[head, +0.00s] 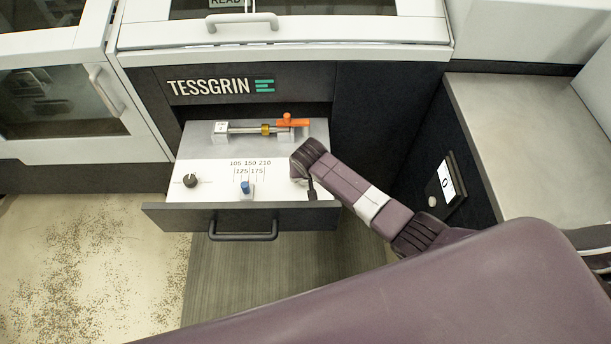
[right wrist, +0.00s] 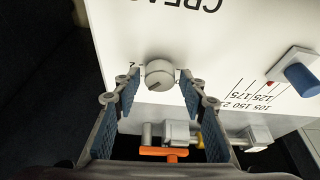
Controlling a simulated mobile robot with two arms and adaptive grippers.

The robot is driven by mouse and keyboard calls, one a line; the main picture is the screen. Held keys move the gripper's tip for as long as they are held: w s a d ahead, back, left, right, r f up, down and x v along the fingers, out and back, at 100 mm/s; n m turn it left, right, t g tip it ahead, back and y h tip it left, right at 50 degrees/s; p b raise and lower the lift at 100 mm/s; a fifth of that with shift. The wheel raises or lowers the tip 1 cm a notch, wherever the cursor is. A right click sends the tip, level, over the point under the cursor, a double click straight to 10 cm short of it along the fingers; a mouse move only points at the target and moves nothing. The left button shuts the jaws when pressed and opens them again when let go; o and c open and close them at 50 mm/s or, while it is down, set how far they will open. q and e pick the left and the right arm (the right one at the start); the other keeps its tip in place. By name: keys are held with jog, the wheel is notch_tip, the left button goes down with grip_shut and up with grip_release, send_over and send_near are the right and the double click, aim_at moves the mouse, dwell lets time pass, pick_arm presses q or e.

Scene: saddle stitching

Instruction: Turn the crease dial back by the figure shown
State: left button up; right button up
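A light grey dial (right wrist: 160,74) with a dark pointer mark stands on the white panel under upside-down, partly cut-off lettering that starts "CREA". My right gripper (right wrist: 160,84) is open, with one blue-padded finger on each side of the dial; I cannot tell whether the pads touch it. In the head view my right gripper (head: 308,183) is over the right end of the panel and hides the dial. The printed figures around the dial are mostly hidden by the fingers. My left gripper is in neither view.
The open drawer (head: 160,214) has a black knob (head: 190,180) at left and a blue-topped slider (head: 246,188) below a 105 to 210 scale. An orange handle (head: 292,121) on a rod lies behind. A white label (head: 446,182) is on the dark side at right.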

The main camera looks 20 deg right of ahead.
jog(key=shift+o, duration=0.3)
jog(key=v, duration=1.2)
dwell(0.4)
